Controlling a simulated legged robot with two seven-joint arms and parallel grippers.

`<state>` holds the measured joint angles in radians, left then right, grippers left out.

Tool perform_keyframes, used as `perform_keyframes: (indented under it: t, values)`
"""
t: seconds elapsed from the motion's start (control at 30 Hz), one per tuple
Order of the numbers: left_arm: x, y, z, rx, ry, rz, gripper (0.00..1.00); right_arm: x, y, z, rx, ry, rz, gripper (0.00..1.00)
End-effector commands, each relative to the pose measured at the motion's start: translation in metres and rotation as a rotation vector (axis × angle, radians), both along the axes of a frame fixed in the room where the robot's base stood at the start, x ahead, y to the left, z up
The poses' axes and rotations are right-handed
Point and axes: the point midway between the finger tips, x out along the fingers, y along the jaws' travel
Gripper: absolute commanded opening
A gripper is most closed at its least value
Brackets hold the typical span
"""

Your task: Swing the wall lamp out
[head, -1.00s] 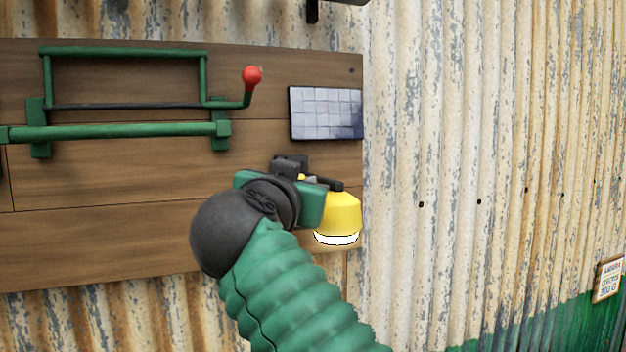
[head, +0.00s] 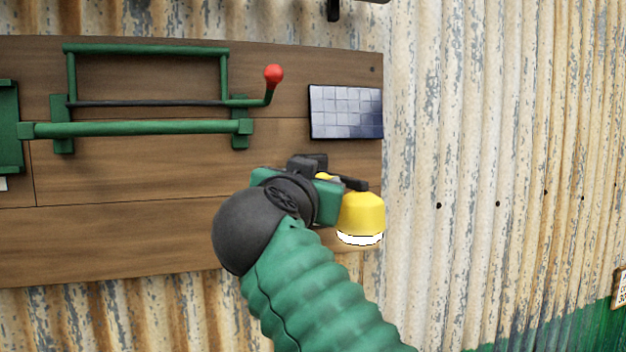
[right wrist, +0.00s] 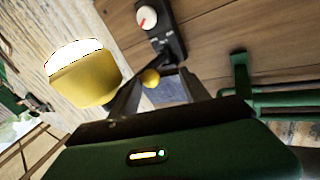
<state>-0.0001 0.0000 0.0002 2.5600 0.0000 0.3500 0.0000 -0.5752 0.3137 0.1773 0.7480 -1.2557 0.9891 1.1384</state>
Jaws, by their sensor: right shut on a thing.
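The wall lamp has a yellow shade (head: 361,212) with a white glowing underside, at the lower right corner of the wooden board in the head view. The shade also shows at the left of the right wrist view (right wrist: 88,80). A dark lamp arm with a small yellow knob (right wrist: 151,78) runs between the shade and a black wall plate (right wrist: 172,42) bearing a white dial with a red mark. My right gripper (head: 332,180) is shut on the lamp at the yellow knob; its fingers partly hide the grip. My left gripper is out of view.
The wooden board (head: 120,235) carries a green rail frame with a red-knobbed crank (head: 273,75) and a tiled panel (head: 345,111) just above my right gripper. Corrugated wall (head: 480,150) right of the lamp is clear. A small sign (head: 620,289) hangs at the far right.

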Motion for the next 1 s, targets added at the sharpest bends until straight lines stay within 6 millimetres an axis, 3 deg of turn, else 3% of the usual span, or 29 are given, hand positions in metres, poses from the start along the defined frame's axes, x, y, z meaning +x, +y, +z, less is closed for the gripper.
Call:
perform_keyframes:
  t: [0.37, 0.47, 0.7, 0.9, 1.0]
  values:
    - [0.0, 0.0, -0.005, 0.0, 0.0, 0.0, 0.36, -0.003, 0.004, -0.008, -0.003, 0.009, 0.006, 0.48]
    - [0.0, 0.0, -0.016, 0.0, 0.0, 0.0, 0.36, -0.021, 0.007, -0.009, -0.001, 0.005, 0.007, 0.48]
    - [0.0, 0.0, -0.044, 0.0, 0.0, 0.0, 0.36, -0.094, 0.017, -0.006, 0.001, -0.005, 0.008, 0.48]
    - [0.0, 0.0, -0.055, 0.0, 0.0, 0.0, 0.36, -0.149, 0.024, -0.002, 0.001, -0.007, 0.006, 0.48]
    - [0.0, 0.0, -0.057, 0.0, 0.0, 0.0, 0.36, -0.166, 0.025, -0.001, 0.001, -0.007, 0.003, 0.48]
